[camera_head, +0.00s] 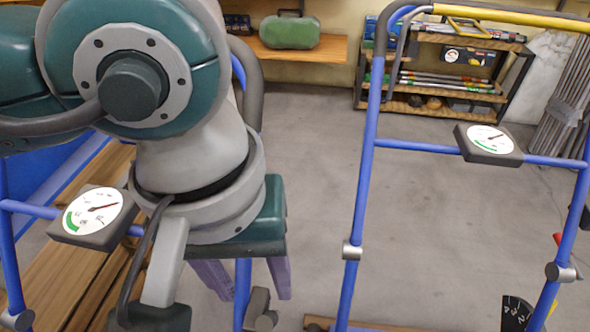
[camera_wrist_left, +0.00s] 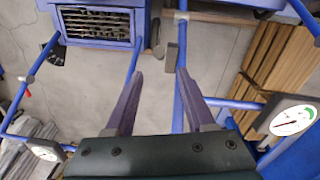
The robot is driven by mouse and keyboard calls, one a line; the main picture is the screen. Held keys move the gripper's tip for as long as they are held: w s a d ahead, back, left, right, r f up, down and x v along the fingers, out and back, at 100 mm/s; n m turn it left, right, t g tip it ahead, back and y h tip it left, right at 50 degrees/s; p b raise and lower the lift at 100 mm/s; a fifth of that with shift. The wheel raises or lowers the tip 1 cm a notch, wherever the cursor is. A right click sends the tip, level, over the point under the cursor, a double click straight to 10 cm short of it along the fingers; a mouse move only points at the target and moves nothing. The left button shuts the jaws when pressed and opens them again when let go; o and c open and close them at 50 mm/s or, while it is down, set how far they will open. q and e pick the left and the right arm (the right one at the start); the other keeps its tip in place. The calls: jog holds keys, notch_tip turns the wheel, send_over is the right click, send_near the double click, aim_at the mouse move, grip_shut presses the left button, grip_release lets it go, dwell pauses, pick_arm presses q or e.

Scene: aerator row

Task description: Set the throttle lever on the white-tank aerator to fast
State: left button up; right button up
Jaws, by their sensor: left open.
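My left gripper (camera_head: 242,282) points down beside the blue handle of the left machine. A grey paddle, perhaps the throttle lever (camera_head: 258,302), sits by a clamp on the blue tube just below the fingers. In the wrist view this grey paddle (camera_wrist_left: 172,56) lies beyond the fingertips, apart from them. No white tank shows clearly, so I cannot tell which aerator this is, nor the lever's setting. My right gripper is out of view.
A gauge (camera_head: 92,216) sits on the left machine's crossbar. A second blue frame (camera_head: 364,190) with its own gauge (camera_head: 488,140) stands to the right, with a numbered black plate (camera_head: 515,312) low down. Wooden planks (camera_head: 70,270) lie at left. Open floor lies between the frames.

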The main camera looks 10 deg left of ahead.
aim_at(263, 315)
pick_arm(q)
jog(key=f, duration=0.2)
jog(key=f+b, duration=0.1)
jog(key=f, duration=0.4)
jog(key=shift+s+d+f+b, duration=0.35)
jog(key=shift+s+d+b, duration=0.05)
jog(key=shift+f, duration=0.6)
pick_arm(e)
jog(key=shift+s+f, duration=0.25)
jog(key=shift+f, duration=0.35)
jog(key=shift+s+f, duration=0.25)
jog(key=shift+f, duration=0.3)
pick_arm(q)
grip_shut()
jog(key=shift+w, duration=0.1)
